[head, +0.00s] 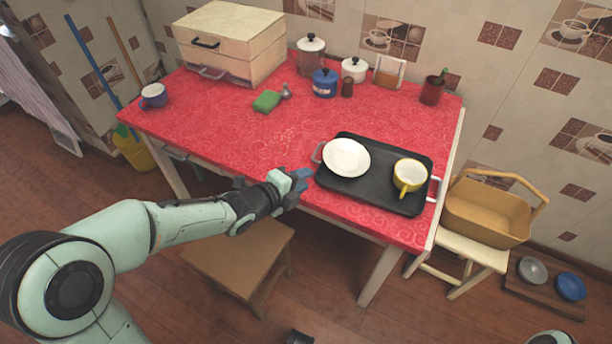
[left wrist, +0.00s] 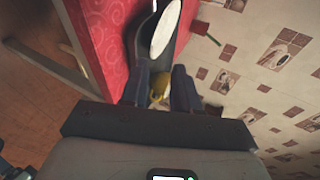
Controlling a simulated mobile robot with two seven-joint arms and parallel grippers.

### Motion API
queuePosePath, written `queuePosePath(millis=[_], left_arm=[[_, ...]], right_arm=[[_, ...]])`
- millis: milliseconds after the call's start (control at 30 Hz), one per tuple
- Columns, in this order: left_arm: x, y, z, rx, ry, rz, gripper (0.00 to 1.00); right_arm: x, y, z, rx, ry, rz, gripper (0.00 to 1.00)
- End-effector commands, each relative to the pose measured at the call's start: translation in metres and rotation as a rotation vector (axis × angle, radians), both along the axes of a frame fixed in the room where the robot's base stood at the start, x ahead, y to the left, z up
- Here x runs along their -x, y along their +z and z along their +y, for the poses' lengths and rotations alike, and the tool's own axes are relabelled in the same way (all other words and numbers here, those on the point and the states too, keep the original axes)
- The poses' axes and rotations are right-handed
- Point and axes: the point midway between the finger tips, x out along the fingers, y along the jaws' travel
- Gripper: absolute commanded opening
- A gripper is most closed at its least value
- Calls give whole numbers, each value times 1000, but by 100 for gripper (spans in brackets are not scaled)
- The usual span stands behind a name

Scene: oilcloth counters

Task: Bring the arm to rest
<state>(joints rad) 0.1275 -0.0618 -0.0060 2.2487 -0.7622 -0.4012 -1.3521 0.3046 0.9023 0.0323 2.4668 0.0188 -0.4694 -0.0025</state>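My left arm reaches in from the left over the brown stool. Its gripper (head: 300,180) is at the front edge of the red-covered table, just left of the black tray (head: 337,185) and its left handle. In the left wrist view the two dark fingers (left wrist: 163,82) stand apart with a gap between them. I see nothing held there; the yellow cup (left wrist: 160,84) shows beyond the gap. The white plate (head: 346,157) and the yellow cup (head: 409,175) are on the tray. My right gripper cannot be made out in either view.
A brown stool (head: 240,262) stands below my left forearm. A green sponge (head: 266,101), a blue mug (head: 153,95), a wooden box (head: 229,38) and several jars are farther back on the table (head: 215,125). A basket (head: 487,212) rests on a chair at right.

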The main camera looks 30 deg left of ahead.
Motion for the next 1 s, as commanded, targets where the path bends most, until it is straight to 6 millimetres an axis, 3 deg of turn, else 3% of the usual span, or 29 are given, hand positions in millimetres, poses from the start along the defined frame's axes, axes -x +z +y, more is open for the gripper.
queuePosePath(millis=[433,533,667,767,867,1000], left_arm=[[0,-1,0,2,1,3,30],[1,-11,-2,51,25,49,30],[12,-54,-10,253,143,238,30],[34,-102,-20,462,309,447,30],[70,-151,-32,673,537,677,30],[144,-208,-55,922,957,989,30]], right_arm=[[0,0,0,0,0,-1,100],[1,6,0,0,0,1,100],[5,28,1,-6,5,14,100],[9,48,3,-10,11,27,100],[13,69,4,-16,17,47,100],[17,100,6,-24,26,73,100]])
